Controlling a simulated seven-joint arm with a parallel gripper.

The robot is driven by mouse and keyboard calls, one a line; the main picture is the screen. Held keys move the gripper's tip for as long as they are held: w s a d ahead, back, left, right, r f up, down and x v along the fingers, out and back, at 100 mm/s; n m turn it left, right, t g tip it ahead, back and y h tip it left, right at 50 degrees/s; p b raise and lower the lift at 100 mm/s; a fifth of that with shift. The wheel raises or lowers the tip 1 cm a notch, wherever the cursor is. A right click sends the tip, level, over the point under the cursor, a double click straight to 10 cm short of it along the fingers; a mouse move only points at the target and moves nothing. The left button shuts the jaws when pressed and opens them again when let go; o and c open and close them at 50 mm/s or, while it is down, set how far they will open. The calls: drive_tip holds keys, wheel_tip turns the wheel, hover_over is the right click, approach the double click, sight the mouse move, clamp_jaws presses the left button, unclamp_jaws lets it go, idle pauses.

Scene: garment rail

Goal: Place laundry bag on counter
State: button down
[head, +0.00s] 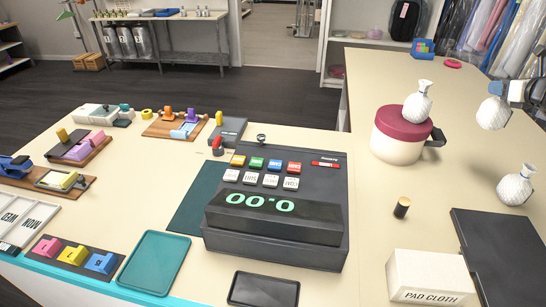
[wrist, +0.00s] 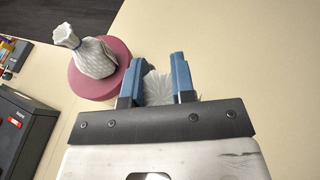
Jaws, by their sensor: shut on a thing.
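My gripper (head: 505,92) is at the right edge of the head view, its blue fingers shut on a white, quilted laundry bag (head: 494,112). The held bag hangs below the fingers over the counter (head: 455,190); whether its base touches is unclear. In the wrist view the bag (wrist: 158,88) shows between my two fingers (wrist: 160,72). A second similar bag (head: 417,103) stands on the maroon lid of a cream pot (head: 398,150); in the wrist view it (wrist: 92,55) is left of my fingers. A third bag (head: 515,188) rests on the counter nearer the front right.
A dark register (head: 278,210) fills the middle of the counter. A white PAD CLOTH box (head: 428,278), a dark flat panel (head: 505,255) and a small black cylinder (head: 401,207) are at front right. Bagged garments (head: 490,35) hang behind. Counter beyond the pot is mostly clear.

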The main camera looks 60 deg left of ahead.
sight(494, 100)
wheel_tip(494, 100, up, 11)
drive_tip(key=s+a+n+g, duration=0.4)
drive_tip(key=s+a+g, duration=0.1)
drive_tip(key=s+a, duration=1.3)
drive_tip(key=s+a+n+g, duration=0.45)
drive_tip(key=s+a, duration=1.05)
drive_tip(key=a, duration=0.5)
wheel_tip(494, 100, down, 18)
drive_tip(key=shift+s+f, duration=0.2)
drive_tip(key=shift+s, duration=0.1)
drive_tip(key=shift+g, duration=0.25)
wheel_tip(494, 100, down, 6)
drive_tip(key=shift+f, duration=0.2)
drive_tip(key=shift+f, duration=1.8)
